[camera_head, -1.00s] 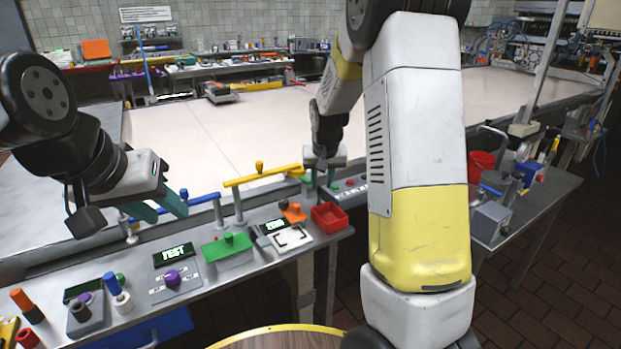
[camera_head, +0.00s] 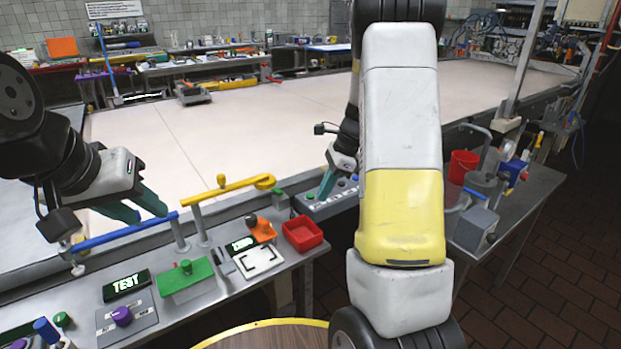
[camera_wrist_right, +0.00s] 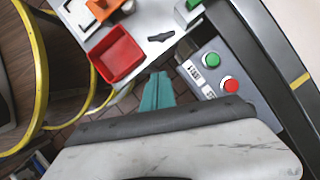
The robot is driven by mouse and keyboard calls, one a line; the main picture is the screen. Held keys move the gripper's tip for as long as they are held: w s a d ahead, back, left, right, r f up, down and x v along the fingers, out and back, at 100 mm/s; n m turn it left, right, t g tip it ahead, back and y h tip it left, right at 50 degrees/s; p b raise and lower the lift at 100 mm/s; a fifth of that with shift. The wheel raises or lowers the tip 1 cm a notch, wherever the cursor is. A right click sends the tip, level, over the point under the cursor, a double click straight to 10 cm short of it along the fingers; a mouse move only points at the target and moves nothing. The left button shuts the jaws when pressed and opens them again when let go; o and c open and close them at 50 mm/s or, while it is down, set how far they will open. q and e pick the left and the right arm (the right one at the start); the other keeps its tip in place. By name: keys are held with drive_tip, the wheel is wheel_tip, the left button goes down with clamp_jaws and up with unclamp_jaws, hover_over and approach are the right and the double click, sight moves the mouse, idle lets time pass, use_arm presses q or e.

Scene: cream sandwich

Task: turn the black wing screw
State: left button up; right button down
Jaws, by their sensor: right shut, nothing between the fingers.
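A small black wing-shaped piece, which looks like the wing screw (camera_wrist_right: 161,36), lies flat on the pale bench top in the right wrist view, between the red tray and a green block. I cannot make it out in the head view. My right gripper (camera_wrist_right: 157,92) is shut and empty, its teal fingers together below the wing piece and left of the button box, apart from both. In the head view the right gripper (camera_head: 326,184) points down by the button box. My left gripper (camera_head: 138,206) is open and empty above the blue bar at the left.
A red tray (camera_head: 302,233) and an orange knob (camera_head: 262,230) sit on the bench. The button box (camera_wrist_right: 213,75) has green and red buttons. A blue bar (camera_head: 125,231) and yellow bar (camera_head: 228,190) stand along the bench's back edge.

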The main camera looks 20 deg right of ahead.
sight(292, 215)
drive_tip(key=shift+w+a+f, duration=0.15)
drive_tip(key=shift+a+f, duration=1.15)
drive_tip(key=shift+a, duration=0.25)
drive_tip(key=shift+w+a+f, duration=0.15)
drive_tip(key=shift+a+f, duration=1.15)
drive_tip(key=shift+a, duration=0.2)
drive_tip(key=shift+s+a, duration=0.15)
